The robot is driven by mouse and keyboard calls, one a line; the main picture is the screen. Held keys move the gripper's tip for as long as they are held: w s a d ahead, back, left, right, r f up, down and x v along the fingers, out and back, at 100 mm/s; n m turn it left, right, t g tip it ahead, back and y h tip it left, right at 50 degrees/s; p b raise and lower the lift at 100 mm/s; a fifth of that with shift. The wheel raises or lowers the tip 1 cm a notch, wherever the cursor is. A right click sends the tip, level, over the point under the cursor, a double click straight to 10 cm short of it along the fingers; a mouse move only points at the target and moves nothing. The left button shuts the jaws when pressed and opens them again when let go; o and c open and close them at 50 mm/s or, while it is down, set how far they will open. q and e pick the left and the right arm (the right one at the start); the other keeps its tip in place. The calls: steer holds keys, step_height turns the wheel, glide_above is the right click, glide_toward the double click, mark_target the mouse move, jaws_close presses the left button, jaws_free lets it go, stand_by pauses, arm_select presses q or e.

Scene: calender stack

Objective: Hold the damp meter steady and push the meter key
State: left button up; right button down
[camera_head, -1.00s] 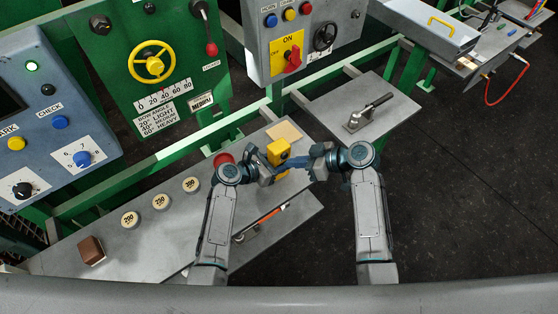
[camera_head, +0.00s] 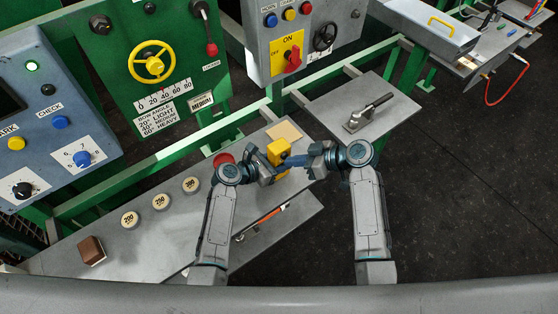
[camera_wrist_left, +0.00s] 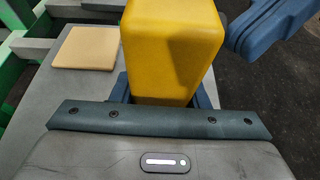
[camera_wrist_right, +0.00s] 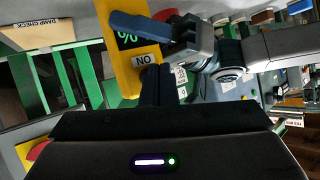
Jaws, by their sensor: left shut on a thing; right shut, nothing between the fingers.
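The yellow damp meter (camera_head: 278,152) stands upright above the grey bench, its plain back filling the left wrist view (camera_wrist_left: 172,45). My left gripper (camera_head: 268,168) is shut on it. The tips also show in the right wrist view (camera_wrist_right: 157,85). The key is hidden, and I cannot tell whether the tips touch the meter.
A tan pad (camera_head: 285,131) lies behind the meter, marked "DAMP CHECK". A red round button (camera_head: 223,159) is beside my left wrist. Several round weights (camera_head: 161,201) and a brown block (camera_head: 91,250) lie to the left. A clamp handle (camera_head: 368,111) sits on the right plate.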

steer(key=shift+s+d, duration=0.15)
steer(key=shift+s, duration=0.05)
arm_select(q)
steer(key=o, duration=1.3)
arm_select(e)
steer(key=s+d, duration=0.3)
steer(key=s, duration=0.2)
steer(key=shift+d, duration=0.25)
arm_select(q)
steer(key=v, duration=1.2)
steer(key=shift+f, duration=0.1)
steer(key=shift+s, duration=0.15)
